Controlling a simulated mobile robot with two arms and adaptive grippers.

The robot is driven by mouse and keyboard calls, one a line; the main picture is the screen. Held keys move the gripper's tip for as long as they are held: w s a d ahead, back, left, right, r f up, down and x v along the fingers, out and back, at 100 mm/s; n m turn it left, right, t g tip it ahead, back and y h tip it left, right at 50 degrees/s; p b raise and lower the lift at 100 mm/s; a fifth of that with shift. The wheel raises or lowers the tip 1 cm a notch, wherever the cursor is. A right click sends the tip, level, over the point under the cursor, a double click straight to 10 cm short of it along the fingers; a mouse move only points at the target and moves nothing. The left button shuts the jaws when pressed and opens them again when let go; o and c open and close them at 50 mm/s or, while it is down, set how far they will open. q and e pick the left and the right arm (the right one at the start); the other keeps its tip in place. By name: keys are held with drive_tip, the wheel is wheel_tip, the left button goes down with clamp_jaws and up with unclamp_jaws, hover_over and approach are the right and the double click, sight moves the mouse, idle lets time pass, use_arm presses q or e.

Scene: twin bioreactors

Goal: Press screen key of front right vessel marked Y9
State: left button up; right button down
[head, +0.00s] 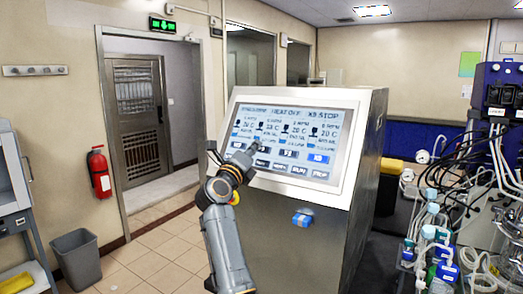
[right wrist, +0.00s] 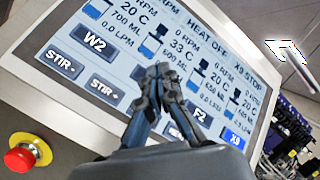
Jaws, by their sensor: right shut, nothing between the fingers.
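A touch screen (head: 290,140) is set in the sloped top of a grey cabinet; it also shows in the right wrist view (right wrist: 150,40). It shows several vessel columns with a labelled key under each. A key reading W2 (right wrist: 94,41) is dark. The rightmost key (head: 318,159) is brighter blue and seems to read X9 in the right wrist view (right wrist: 235,138). A dark key (head: 288,154) is left of it, its label unclear. I cannot make out Y9. My right gripper (right wrist: 160,72) is shut and empty over the lower middle screen; contact is unclear. My left gripper is not in view.
A red stop button (right wrist: 25,158) on a yellow base sits left below the screen. The grey cabinet (head: 280,235) carries a small blue part (head: 302,219) on its front. Bottles and tubing (head: 440,240) crowd the right. Open floor lies left, near a bin (head: 77,258).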

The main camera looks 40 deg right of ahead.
drive_tip(key=shift+w+d+f, duration=0.25)
drive_tip(key=shift+d+f, duration=0.15)
drive_tip(key=shift+d, duration=0.25)
idle(1.1)
drive_tip(key=shift+s+a+r+p, duration=0.3)
drive_tip(key=shift+a+r+p, duration=0.15)
drive_tip(key=shift+a, duration=0.2)
drive_tip(key=a, duration=0.1)
drive_tip(key=s+a+r+p, duration=0.1)
drive_tip(key=a+r+p, duration=0.1)
drive_tip(key=a, duration=0.1)
drive_tip(key=shift+s+r, duration=0.2)
drive_tip(key=shift+s, duration=0.1)
idle(0.8)
